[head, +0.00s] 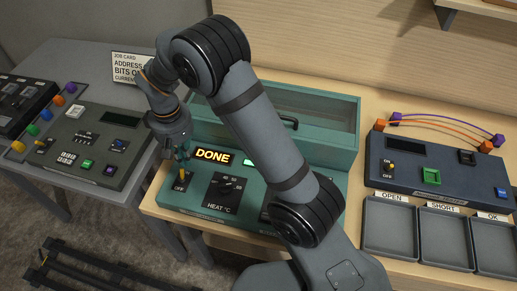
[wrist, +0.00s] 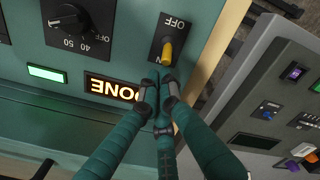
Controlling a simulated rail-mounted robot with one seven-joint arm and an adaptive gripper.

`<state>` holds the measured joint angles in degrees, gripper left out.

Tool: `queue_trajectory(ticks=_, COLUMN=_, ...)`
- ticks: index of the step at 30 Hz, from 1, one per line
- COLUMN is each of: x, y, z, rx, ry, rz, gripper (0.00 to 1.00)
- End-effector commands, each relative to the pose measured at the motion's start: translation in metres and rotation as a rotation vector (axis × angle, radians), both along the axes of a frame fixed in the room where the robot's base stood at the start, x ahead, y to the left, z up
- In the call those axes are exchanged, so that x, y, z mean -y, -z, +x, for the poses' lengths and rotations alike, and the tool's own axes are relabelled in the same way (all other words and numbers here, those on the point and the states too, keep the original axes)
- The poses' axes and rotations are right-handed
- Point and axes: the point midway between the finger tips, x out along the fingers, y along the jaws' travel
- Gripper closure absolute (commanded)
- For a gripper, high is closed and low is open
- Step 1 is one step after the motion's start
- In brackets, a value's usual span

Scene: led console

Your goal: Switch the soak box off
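The soak box (head: 262,180) is a teal console with a lit DONE display (head: 213,156) and a HEAT °C knob (head: 228,185). Its power switch (wrist: 168,48) has a yellow lever on a dark plate, with OFF at one end. The ON end is partly covered by my fingertips in the wrist view. The lever appears to lean toward the ON end; it also shows in the head view (head: 182,175). My gripper (wrist: 162,88) has its fingertips together, with nothing seen between them. They are close to the lever's ON side; I cannot tell whether they touch it.
A grey console (head: 88,145) with coloured buttons stands on the left table, across a gap. To the right are a blue-grey tester (head: 440,165) and sorting trays (head: 390,225) labelled OPEN, SHORT and OK. The box's lid (head: 320,120) with its handle rises behind the panel.

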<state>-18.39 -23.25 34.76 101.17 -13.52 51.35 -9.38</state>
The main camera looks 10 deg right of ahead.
Motion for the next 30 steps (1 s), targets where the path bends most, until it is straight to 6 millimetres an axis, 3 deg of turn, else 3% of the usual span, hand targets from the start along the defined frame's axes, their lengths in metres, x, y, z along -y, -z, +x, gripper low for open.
queue_trajectory(ticks=30, x=-0.008, y=0.0, z=-0.019, rx=-0.001, ry=0.0, rz=-0.001, gripper=1.0)
